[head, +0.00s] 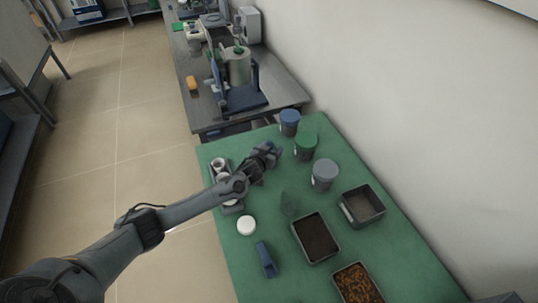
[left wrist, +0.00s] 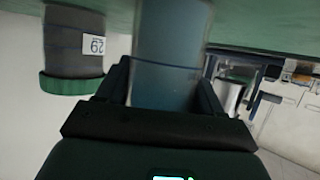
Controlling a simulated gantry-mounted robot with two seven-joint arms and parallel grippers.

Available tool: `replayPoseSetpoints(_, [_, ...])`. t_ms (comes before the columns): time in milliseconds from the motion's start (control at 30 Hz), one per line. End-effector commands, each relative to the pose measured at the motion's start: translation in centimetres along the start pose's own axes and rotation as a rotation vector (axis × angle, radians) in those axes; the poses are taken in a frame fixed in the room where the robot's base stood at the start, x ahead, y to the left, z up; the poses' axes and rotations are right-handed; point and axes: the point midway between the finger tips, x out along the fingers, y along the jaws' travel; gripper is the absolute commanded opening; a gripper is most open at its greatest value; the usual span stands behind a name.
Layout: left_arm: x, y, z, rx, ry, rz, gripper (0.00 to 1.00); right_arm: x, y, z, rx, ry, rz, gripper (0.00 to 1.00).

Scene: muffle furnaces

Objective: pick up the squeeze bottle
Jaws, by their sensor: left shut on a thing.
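My left gripper (head: 266,157) reaches over the far part of the green table, near the green-lidded jar. In the left wrist view my left gripper (left wrist: 165,95) is shut on a translucent blue-grey cylinder, which looks like the squeeze bottle (left wrist: 172,45). The bottle runs out of that view at the top, so its ends are hidden there. In the head view the gripper covers most of it. My right gripper is in neither view.
Blue-lidded (head: 289,122), green-lidded (head: 305,147) and grey-lidded (head: 324,175) jars stand close to the right. Trays (head: 316,238), a white round lid (head: 246,225) and a blue tool (head: 266,259) lie nearer. A grey bench (head: 290,98) stands beyond.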

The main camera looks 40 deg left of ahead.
Motion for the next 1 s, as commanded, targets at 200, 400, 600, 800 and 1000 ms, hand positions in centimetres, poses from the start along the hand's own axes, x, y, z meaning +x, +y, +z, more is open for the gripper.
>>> replayPoseSetpoints(200, [0.0, 0.0, 0.0, 0.0, 0.0, 0.0, 0.05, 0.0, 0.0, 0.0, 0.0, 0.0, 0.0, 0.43])
replayPoseSetpoints(400, [0.0, 0.0, -0.1, 0.0, 0.002, 0.0, 0.0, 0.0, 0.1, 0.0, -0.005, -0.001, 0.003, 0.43])
replayPoseSetpoints(600, [-0.1, 0.0, -0.4, -0.001, 0.002, 0.0, 0.0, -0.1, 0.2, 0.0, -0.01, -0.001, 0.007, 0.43])
replayPoseSetpoints(800, [-0.7, 0.0, -1.8, -0.002, 0.003, 0.001, 0.0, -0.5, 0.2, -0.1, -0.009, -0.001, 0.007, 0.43])
replayPoseSetpoints(1000, [-2.4, 1.0, -4.4, -0.003, 0.003, 0.006, 0.0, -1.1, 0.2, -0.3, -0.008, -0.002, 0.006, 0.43])
